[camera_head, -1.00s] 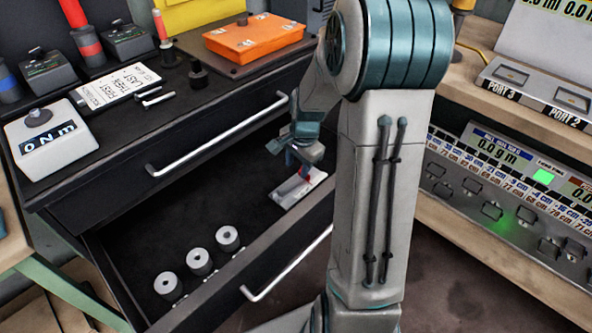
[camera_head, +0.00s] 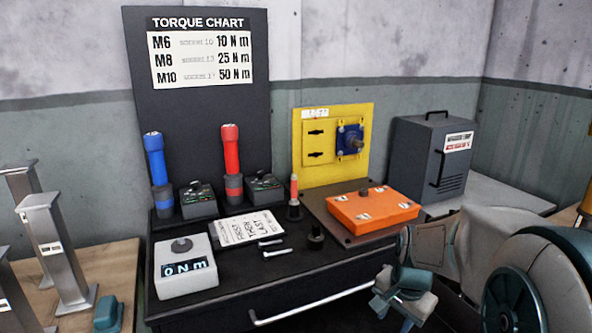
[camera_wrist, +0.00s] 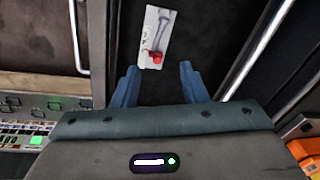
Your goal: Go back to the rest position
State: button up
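My gripper (camera_head: 400,298) shows at the lower right of the head view, in front of the black cabinet (camera_head: 215,313), with my arm behind and right of it. In the wrist view its two blue fingers (camera_wrist: 159,78) stand apart with nothing between them, so it is open and empty. A white plate (camera_wrist: 151,52) with a grey tool and a red knob (camera_wrist: 157,59) lies in the dark drawer (camera_wrist: 205,35), ahead of the fingertips and apart from them.
On the cabinet top stand a torque display (camera_head: 186,277), a red screwdriver-like tool (camera_head: 231,152), a blue one (camera_head: 155,160) and an orange box (camera_head: 374,211). A yellow panel (camera_head: 312,180) and a grey case (camera_head: 432,160) stand behind. A silver drawer handle (camera_head: 310,306) juts out near my gripper.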

jog(key=s+a+r+n+p, duration=0.3)
jog(key=s+r+n+p, duration=0.2)
jog(key=r, duration=0.4)
jog(key=s+a+r+n+t+p, duration=0.1)
jog(key=s+a+r+n+p, duration=0.2)
jog(key=s+r+p, duration=0.4)
notch_tip(320, 180, up, 3)
jog(key=shift+s+a+f+n, duration=0.2)
jog(key=shift+s+a+n, duration=0.15)
jog(key=shift+s+n, duration=0.45)
jog(key=shift+w, duration=0.1)
jog(key=shift+c, duration=0.3)
